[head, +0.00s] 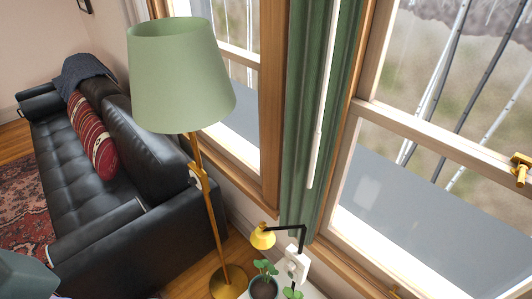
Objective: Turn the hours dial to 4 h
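A small white box (296,264) stands at the bottom centre, by the window wall. A round detail shows on its face, possibly the hours dial, but it is too small to read any mark or setting. A black bent arm rises by the box and carries a small yellow lamp head (262,237). Potted green seedlings (265,267) stand just below the lamp head, and more leaves show in front of the box. Neither of my grippers is in view.
A floor lamp with a green shade (180,75) and brass pole stands left of the white box. A black leather sofa (150,240) with a red patterned cushion (92,135) is at left. A green curtain (312,120) hangs between wood-framed windows. A dark grey-green shape fills the bottom-left corner.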

